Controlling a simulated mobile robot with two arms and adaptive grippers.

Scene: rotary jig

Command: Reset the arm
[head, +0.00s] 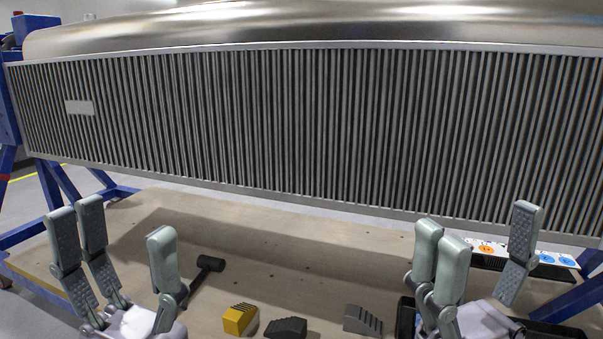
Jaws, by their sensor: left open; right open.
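My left gripper (118,262) is at the lower left, its grey fingers spread wide and pointing up, with nothing between them. My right gripper (480,262) is at the lower right, also with fingers spread and empty. Both are in front of a large ribbed metal panel (300,130) and appear apart from it. The panel is part of the jig and carries a small pale label (80,107) at its left. My arms behind the grippers are mostly below the picture edge.
A beige board (250,220) lies below the panel. On it are a black mallet (208,264), a yellow block (240,320), a black block (287,328) and a grey stepped block (362,320). A dark tray (404,318) is beside my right gripper. Blue frame legs (60,185) stand at the left.

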